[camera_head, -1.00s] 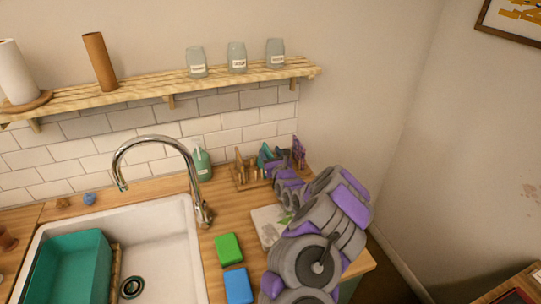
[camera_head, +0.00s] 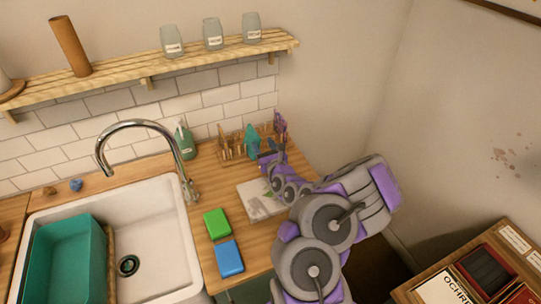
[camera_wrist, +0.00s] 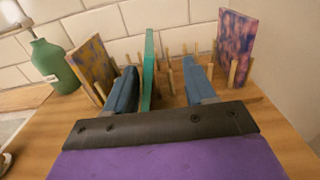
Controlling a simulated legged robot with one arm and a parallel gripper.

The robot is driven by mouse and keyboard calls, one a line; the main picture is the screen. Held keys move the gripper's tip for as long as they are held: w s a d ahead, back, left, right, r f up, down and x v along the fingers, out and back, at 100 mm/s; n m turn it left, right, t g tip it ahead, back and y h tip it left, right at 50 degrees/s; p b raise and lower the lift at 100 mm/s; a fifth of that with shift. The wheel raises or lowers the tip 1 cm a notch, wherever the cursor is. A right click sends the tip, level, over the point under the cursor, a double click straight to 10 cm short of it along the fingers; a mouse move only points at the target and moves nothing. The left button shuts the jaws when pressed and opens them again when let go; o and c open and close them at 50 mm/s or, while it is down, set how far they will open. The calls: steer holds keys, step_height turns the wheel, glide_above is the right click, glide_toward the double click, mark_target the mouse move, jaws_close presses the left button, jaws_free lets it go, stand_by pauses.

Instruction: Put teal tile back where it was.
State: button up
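The teal tile (camera_wrist: 149,72) stands upright and edge-on in the wrist view, among the pegs of a wooden rack (camera_head: 236,151). In the head view the teal tile (camera_head: 251,139) shows at the rack behind my gripper (camera_head: 268,153). In the wrist view my gripper (camera_wrist: 160,68) has its two blue fingers apart, one on each side of the tile. The left finger is close to the tile, and a wider gap shows on the right. I cannot see the tile's lower edge clearly.
A yellow-purple tile (camera_wrist: 92,66) stands left in the rack and a purple-pink tile (camera_wrist: 236,46) right. A green bottle (camera_head: 184,141) stands left of the rack. A white board (camera_head: 257,203), green block (camera_head: 217,222) and blue block (camera_head: 229,258) lie on the counter near the sink.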

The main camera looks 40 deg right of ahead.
steer(key=shift+p+v, duration=1)
steer(key=shift+v, duration=2.35)
